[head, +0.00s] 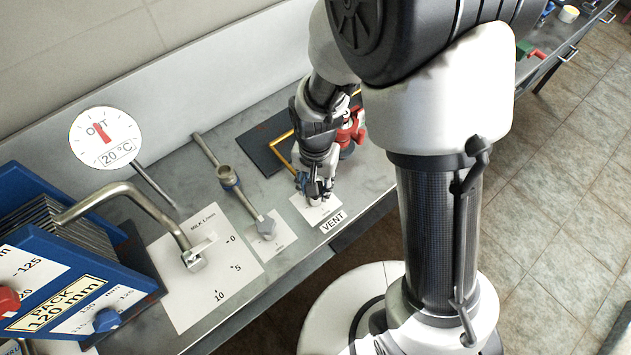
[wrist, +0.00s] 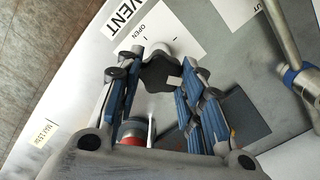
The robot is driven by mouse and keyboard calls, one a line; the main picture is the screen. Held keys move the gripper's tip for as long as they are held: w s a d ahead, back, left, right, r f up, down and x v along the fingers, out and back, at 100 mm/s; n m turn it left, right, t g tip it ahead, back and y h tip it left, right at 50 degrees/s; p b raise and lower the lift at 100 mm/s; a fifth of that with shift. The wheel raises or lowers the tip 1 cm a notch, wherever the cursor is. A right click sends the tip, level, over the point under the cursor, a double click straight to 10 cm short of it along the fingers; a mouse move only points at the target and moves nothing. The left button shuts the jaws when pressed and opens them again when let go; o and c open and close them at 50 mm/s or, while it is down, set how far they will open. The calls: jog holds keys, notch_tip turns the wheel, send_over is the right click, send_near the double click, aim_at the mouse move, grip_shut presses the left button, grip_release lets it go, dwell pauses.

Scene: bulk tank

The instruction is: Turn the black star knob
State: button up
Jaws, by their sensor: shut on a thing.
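The black star knob (wrist: 160,73) shows between my fingers in the wrist view, over a white plate (wrist: 190,38) marked OPEN. A small white mark lies on its right side. My gripper (wrist: 160,80) has one blue-padded finger on each side of the knob and is shut on it. In the head view my gripper (head: 315,192) points down at the white plate by the VENT label (head: 332,222). There the fingers hide most of the knob.
A red part (head: 352,128) stands close behind my gripper. Left are a pipe with a blue ring (head: 228,178), a bent metal lever (head: 150,205) over a scale plate, a round OUT dial (head: 105,138) and a blue plate pack (head: 60,270).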

jog(key=n, duration=0.5)
jog(key=shift+n+p, duration=0.3)
jog(key=n, duration=0.6)
jog(key=n+p, duration=0.1)
jog(key=n, duration=0.4)
jog(key=shift+n, duration=0.3)
jog(key=n, duration=0.6)
jog(key=o, duration=1)
jog(key=shift+o, duration=0.2)
jog(key=shift+r, duration=0.15)
